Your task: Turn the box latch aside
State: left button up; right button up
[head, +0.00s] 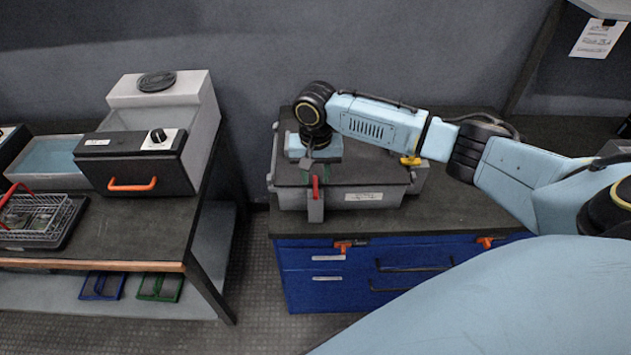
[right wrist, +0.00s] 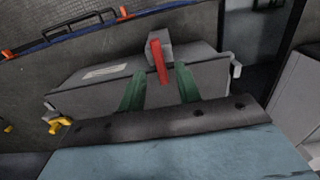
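A grey box (head: 345,201) with a dark lid stands on the worktop, its lid down. Its latch (head: 316,187) is a red lever on a grey block at the front face. In the right wrist view the red latch (right wrist: 158,62) stands ahead of my fingers, in the gap between them as seen from the camera. My right gripper (head: 307,173) is over the lid, just behind the latch. In the right wrist view its green fingers (right wrist: 159,88) are spread, with nothing held. I cannot tell whether they touch the latch. My left gripper is not in view.
The worktop (head: 460,200) right of the box is clear. A blue drawer cabinet (head: 340,278) is below it. A yellow clip (head: 411,160) is at the box's right side. Another bench (head: 110,238) at left holds a machine (head: 135,160) and a wire basket (head: 35,215).

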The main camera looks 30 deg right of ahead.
aim_at(316, 188)
jog(key=shift+f, duration=1.35)
jog(key=shift+c, duration=0.4)
grip_shut()
